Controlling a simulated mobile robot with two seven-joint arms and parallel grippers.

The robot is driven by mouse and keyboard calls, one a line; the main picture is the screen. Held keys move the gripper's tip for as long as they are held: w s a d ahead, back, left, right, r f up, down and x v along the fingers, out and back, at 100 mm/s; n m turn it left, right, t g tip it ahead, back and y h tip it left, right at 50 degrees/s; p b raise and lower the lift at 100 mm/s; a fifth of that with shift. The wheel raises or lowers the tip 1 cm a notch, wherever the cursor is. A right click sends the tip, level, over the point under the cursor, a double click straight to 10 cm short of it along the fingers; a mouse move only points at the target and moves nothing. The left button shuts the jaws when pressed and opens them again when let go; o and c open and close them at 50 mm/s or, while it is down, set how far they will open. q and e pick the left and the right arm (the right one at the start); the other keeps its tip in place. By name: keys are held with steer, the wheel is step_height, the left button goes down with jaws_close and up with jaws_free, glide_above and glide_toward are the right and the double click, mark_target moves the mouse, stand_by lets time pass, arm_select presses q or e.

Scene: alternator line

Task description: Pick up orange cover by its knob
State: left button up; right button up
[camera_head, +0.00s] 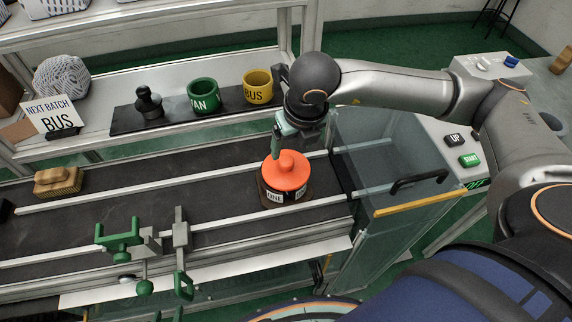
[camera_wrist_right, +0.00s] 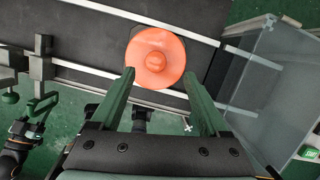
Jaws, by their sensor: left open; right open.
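The orange cover (camera_head: 287,176) is a round disc with a raised knob (camera_head: 287,160) on top. It sits on a dark base with "ONE" labels (camera_head: 274,196) on the conveyor. My right gripper (camera_head: 281,146) is above and just behind the cover in the head view, open and empty. In the right wrist view, the cover (camera_wrist_right: 155,70) lies beyond the spread fingertips (camera_wrist_right: 158,84), with its knob (camera_wrist_right: 155,62) roughly in line with the gap. My left gripper (camera_head: 168,315) shows only green fingertips at the bottom edge of the head view, apart from the cover.
A glass guard (camera_head: 390,160) with a black handle stands right of the cover. Green-and-grey clamps (camera_head: 120,236) stand on the near rail to the left. A rack behind holds a green cup (camera_head: 203,97) and yellow cup (camera_head: 257,87).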

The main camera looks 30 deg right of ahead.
mark_target(287, 160)
steer(key=shift+a+p+x, duration=0.15)
steer(key=shift+p+x, duration=0.15)
steer(key=shift+x, duration=1.15)
steer(key=shift+a+p+x, duration=0.15)
steer(key=shift+p+x, duration=0.1)
steer(key=shift+x, duration=1.2)
jaws_close()
